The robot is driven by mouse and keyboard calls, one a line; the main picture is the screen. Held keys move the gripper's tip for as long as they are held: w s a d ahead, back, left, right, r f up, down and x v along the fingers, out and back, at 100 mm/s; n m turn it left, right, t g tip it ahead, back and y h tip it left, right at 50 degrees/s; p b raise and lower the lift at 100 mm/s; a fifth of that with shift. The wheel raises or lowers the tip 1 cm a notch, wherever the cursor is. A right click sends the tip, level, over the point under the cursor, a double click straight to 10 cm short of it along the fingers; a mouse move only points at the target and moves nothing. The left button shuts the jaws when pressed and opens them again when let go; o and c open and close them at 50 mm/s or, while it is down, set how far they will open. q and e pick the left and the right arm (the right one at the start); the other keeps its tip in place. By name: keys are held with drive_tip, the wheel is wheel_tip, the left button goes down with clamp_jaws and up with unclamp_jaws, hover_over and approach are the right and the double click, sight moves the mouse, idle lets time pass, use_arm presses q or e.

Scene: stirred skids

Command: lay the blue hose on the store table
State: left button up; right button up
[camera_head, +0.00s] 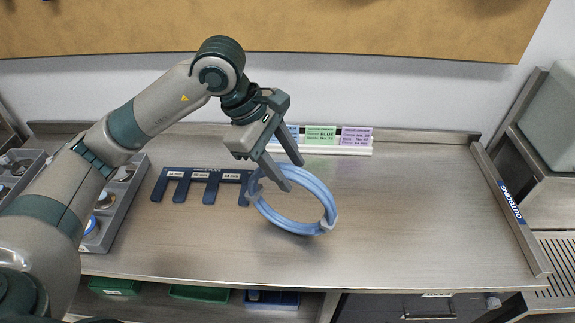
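The blue hose (318,187) is a coiled ring with pale ties, in the middle of the head view over the metal worktop (400,240). My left gripper (295,177) reaches down onto the ring's upper part. Its two fingers are apart, one on each side of the coil, and look closed on it. The ring looks tilted. I cannot tell whether its lower edge touches the worktop. My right gripper is not in view. No surface is marked as the store table.
A dark slotted gauge plate (210,174) lies just left of the hose. Coloured label cards (320,136) stand in a white holder behind. A grey compartment tray (124,202) is at left. A raised rail marked outgoing (511,204) edges the right side. The worktop's right half is clear.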

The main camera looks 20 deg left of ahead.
use_arm(q)
drive_tip(key=shift+r, duration=0.1)
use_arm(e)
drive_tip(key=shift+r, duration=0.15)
use_arm(q)
drive_tip(key=shift+r, duration=0.15)
drive_tip(key=shift+a+r, duration=0.2)
drive_tip(key=shift+r, duration=0.15)
drive_tip(key=b+v, duration=0.2)
drive_tip(key=v, duration=0.9)
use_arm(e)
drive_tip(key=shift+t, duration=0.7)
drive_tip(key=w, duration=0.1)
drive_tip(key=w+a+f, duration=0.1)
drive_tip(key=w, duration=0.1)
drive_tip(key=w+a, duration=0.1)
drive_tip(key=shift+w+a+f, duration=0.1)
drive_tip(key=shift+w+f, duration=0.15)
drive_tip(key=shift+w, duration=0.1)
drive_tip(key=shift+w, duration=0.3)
